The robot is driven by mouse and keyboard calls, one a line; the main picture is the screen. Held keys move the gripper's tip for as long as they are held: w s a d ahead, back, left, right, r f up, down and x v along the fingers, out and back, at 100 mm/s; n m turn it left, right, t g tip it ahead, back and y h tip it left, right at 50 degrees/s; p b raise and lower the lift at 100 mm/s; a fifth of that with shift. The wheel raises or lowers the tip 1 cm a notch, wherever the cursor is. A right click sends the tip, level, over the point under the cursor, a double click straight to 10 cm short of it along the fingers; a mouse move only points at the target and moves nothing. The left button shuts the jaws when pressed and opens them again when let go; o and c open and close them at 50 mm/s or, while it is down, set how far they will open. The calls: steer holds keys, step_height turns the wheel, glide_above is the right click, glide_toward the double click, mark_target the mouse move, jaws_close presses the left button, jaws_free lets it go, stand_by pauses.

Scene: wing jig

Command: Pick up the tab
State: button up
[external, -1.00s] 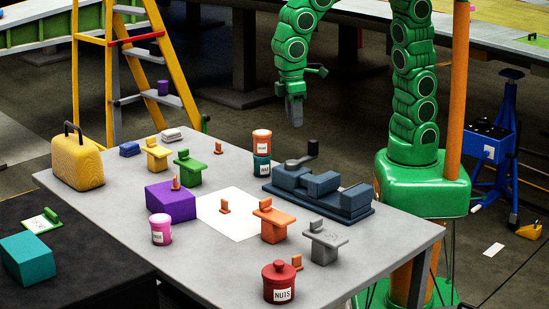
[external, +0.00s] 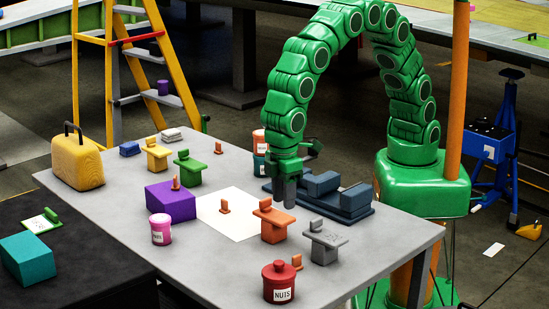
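Several small orange-brown tabs are on the grey table. One tab (external: 225,208) stands on the white sheet (external: 243,224). Another tab (external: 176,184) is on top of the purple block (external: 170,204). A third tab (external: 297,262) is beside the red NUTS jar (external: 279,284), partly hidden by it. A further tab (external: 218,148) is near the table's back edge. My gripper (external: 286,203) points down above the table, in front of the dark blue vise-like fixture and behind the orange bracket (external: 274,224). It appears apart from every tab. Its finger gap is too small to judge.
A grey bracket (external: 325,243) stands right of the orange one. The dark blue fixture (external: 343,200) is at the right. A pink jar (external: 160,230) is left of the sheet. Green (external: 188,170) and yellow (external: 156,156) brackets and a yellow case (external: 78,165) are farther left.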

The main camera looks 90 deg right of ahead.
steer(key=n, duration=0.1)
glide_above(297, 255)
step_height(297, 255, down, 5)
steer(key=shift+w+d, duration=0.1)
steer(key=shift+f, duration=3.75)
jaws_close()
